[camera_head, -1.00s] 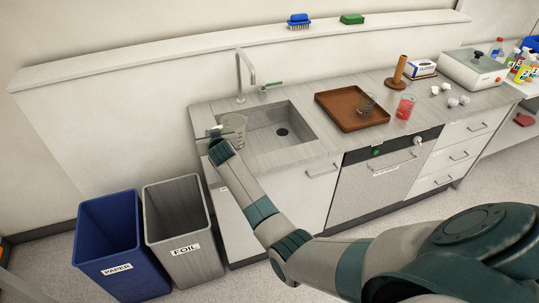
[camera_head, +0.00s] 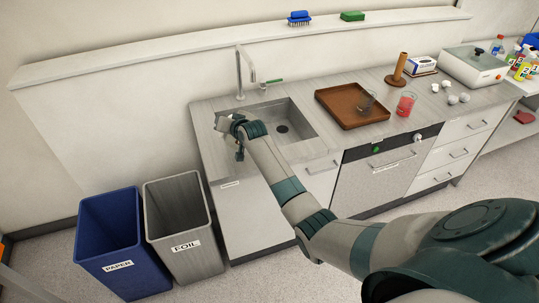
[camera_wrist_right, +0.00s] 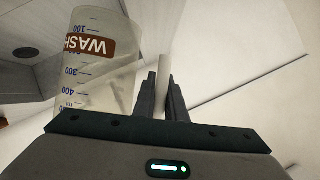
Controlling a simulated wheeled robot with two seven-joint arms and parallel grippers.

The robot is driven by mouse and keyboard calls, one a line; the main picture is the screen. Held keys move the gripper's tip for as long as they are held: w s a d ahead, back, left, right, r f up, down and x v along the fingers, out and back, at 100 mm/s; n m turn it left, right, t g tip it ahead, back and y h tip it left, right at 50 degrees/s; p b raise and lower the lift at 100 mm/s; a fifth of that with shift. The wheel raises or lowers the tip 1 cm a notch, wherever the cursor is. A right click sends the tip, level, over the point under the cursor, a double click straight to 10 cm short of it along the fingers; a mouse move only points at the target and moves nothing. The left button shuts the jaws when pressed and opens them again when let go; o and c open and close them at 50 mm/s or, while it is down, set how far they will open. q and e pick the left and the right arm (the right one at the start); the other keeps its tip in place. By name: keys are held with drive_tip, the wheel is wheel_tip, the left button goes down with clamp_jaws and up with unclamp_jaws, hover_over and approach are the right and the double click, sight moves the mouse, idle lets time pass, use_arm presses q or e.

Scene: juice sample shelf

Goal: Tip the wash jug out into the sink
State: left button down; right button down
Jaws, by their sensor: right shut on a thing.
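My right gripper (camera_wrist_right: 161,90) is shut on the pale handle of the wash jug (camera_wrist_right: 95,62), a clear jug with a brown label and blue scale marks. In the wrist view the label and numbers read upside down. In the head view my right gripper (camera_head: 232,124) is at the left side of the grey sink (camera_head: 302,141) and hides most of the jug. I cannot see its mouth, its contents or its exact tilt. The sink's dark drain (camera_head: 282,128) also shows in the wrist view (camera_wrist_right: 26,52). My left gripper is not in view.
A tap (camera_head: 240,75) rises behind the sink. A brown tray (camera_head: 330,108) with a glass beaker (camera_head: 367,102) and a beaker of red liquid (camera_head: 405,103) stand to the right. A blue bin (camera_head: 108,240) and a grey bin (camera_head: 183,228) stand on the floor at left.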

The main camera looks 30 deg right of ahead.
drive_tip(key=shift+d+r+m+y+b, duration=0.3)
drive_tip(key=shift+d+m+y+b, duration=0.35)
drive_tip(key=shift+d+b, duration=0.2)
drive_tip(key=shift+d+r+m+y+b, duration=0.1)
drive_tip(key=shift+d+m+y+b, duration=0.3)
drive_tip(key=shift+b, duration=0.4)
drive_tip(key=shift+r+m+b, duration=0.1)
drive_tip(key=shift+m+b, duration=0.15)
drive_tip(key=shift+b, duration=0.05)
drive_tip(key=shift+d+b, duration=0.2)
drive_tip(key=shift+b, duration=0.15)
drive_tip(key=shift+s+d+r+m+t+y+b, duration=0.1)
drive_tip(key=shift+d+m+t+y+b, duration=0.3)
drive_tip(key=shift+d+m+y+b, duration=1.1)
drive_tip(key=shift+d+f+h+b, duration=0.15)
drive_tip(key=shift+d+f+b, duration=0.4)
drive_tip(key=shift+b, duration=0.45)
drive_tip(key=shift+d+f+h+b, duration=0.1)
drive_tip(key=shift+d+f+b, duration=0.2)
drive_tip(key=shift+d+b, duration=0.5)
drive_tip(key=shift+s+d+f+m+t+b, duration=0.15)
drive_tip(key=shift+d+m+t+b, duration=0.15)
drive_tip(key=shift+m+b, duration=0.35)
idle(0.4)
